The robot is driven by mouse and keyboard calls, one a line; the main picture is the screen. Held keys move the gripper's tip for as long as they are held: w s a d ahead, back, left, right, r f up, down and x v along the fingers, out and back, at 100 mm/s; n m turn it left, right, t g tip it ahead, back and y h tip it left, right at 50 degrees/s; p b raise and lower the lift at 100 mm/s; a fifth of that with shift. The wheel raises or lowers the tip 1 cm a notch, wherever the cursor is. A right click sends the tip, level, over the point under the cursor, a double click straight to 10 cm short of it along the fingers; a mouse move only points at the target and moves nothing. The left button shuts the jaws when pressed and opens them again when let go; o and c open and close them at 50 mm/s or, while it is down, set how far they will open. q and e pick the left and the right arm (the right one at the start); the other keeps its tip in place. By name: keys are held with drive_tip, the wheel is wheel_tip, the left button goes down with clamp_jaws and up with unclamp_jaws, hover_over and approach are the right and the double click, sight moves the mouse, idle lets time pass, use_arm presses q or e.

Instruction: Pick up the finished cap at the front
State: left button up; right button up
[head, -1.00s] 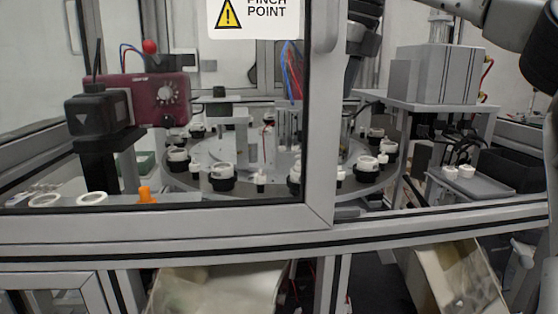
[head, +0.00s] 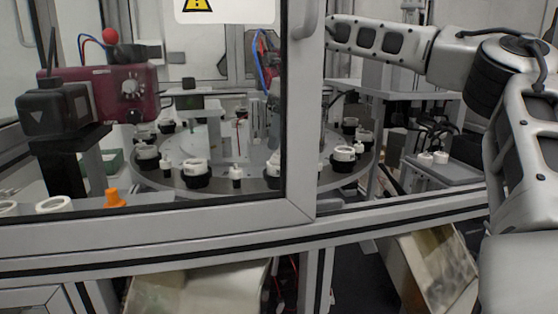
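A round rotary table (head: 215,183) stands behind the cell's front frame. Several black holders with white caps sit around its rim. A white-topped cap (head: 194,167) is at its front left, and another white-topped cap (head: 343,156) is at its front right, in the opening beside the door post. I cannot tell which of them is finished. My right arm comes in from the right and reaches left above the table's right side. My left gripper is not in view.
The aluminium door frame (head: 298,120) and crossbar (head: 150,235) stand in front of the table. A grey tray (head: 455,174) with small white parts is at right. An orange part (head: 114,199) and white ring (head: 54,204) lie at left.

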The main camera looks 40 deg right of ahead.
drive_tip(key=shift+p+x, duration=0.3)
drive_tip(key=shift+x, duration=1.6)
drive_tip(key=shift+w, duration=0.1)
drive_tip(key=c, duration=0.8)
drive_tip(key=shift+r, duration=0.1)
